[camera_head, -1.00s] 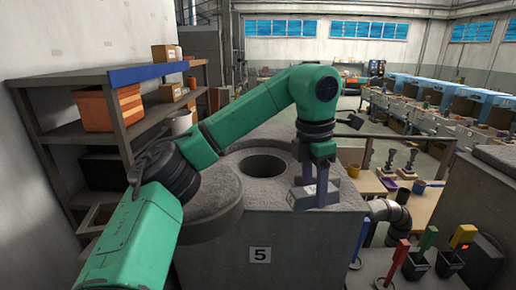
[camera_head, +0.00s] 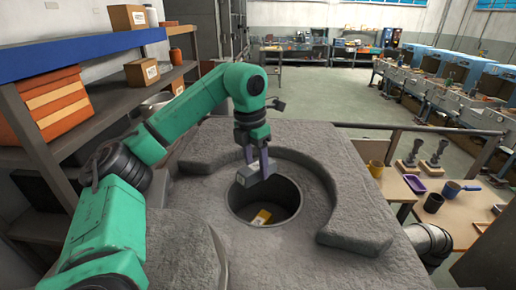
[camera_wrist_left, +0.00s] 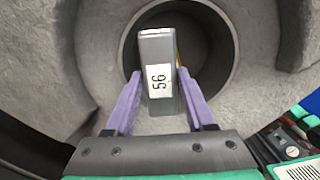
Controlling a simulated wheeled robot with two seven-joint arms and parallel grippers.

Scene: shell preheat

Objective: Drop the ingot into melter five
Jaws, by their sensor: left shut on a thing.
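My left gripper (camera_head: 256,160) is shut on a grey ingot (camera_head: 249,175) and holds it tilted at the far left rim of the melter's round opening (camera_head: 285,192). In the left wrist view the ingot (camera_wrist_left: 156,62) carries a white label reading 56. It sits between the purple fingers of the left gripper (camera_wrist_left: 162,98), with the dark opening (camera_wrist_left: 212,45) behind it. The melter (camera_head: 305,262) has a rough grey top; its number plate is out of view now. A yellow piece (camera_head: 262,216) shows inside the opening. My right gripper is not in view.
A raised curved rim (camera_head: 345,215) runs around the right of the opening. A thick round slab (camera_head: 185,250) lies at the near left. A shelf (camera_head: 110,105) with boxes stands at left. A side table (camera_head: 420,215) with cups is at right.

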